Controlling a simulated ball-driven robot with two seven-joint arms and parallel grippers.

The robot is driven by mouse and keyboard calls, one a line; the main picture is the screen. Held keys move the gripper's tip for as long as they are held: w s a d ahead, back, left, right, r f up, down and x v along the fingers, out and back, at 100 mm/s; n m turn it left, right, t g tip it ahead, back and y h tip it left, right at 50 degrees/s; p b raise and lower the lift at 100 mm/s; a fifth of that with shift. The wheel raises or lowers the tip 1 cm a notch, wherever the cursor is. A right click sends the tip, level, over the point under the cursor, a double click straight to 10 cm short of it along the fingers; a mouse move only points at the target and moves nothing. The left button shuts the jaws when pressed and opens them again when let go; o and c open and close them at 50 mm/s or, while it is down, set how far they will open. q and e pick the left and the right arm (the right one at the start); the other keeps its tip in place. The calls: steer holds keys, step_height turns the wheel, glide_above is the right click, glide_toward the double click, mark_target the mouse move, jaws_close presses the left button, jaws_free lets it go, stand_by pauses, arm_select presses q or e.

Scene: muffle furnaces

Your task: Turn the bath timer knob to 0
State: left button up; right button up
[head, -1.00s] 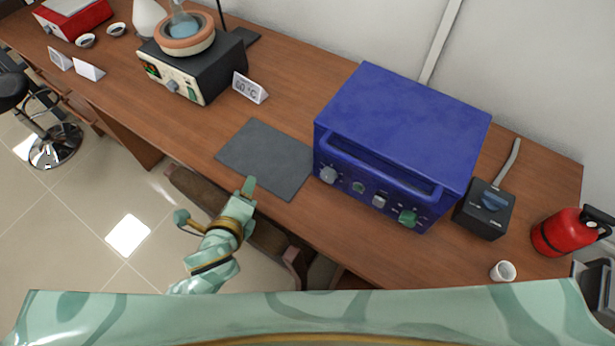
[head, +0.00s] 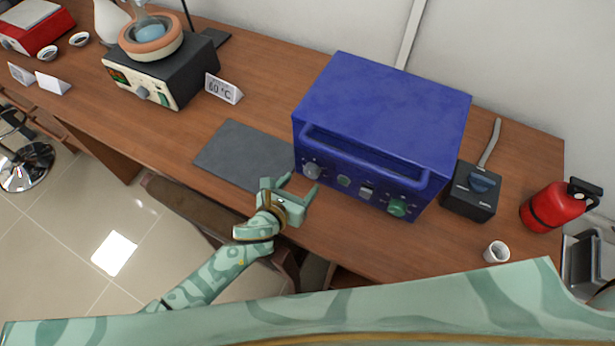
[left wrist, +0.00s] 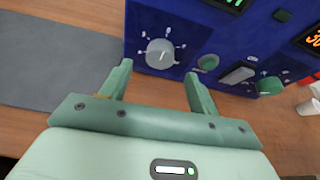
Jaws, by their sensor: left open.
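A blue box-shaped device (head: 385,105) stands on the bench with a row of controls along its front. At its left is a round grey dial knob (head: 312,171) with markings around it. In the left wrist view this grey knob (left wrist: 160,54) lies just beyond and between my fingertips; its markings are too small to read. A green knob (head: 397,207) sits at the right of the panel. No legible label shows which knob is the bath timer. My left gripper (head: 299,187) is open and empty, in front of the grey knob, apparently not touching it. My right gripper is not in view.
A dark grey mat (head: 243,155) lies left of the blue device. A black control box (head: 473,192), a white cup (head: 496,251) and a red extinguisher (head: 552,207) are to the right. A heating unit (head: 160,75) with a round bath stands at the left.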

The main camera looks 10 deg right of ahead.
mark_target(309, 174)
arm_select(q)
steer(key=b+x, duration=0.1)
steer(key=x, duration=0.4)
steer(key=shift+w+b, duration=0.1)
steer(key=shift+b, duration=0.25)
steer(key=c, duration=1)
steer(key=shift+a+n+g+h, duration=0.1)
steer(key=shift+n+g+h, duration=0.4)
steer(key=shift+n, duration=0.5)
steer(key=shift+w+a+f+n+h+b, duration=0.1)
steer(key=shift+n+h+b, duration=0.15)
steer(key=shift+n+h, duration=0.35)
steer(key=shift+f+n+h+b, duration=0.1)
steer(key=shift+n+h+b, duration=0.2)
steer(key=shift+n, duration=0.5)
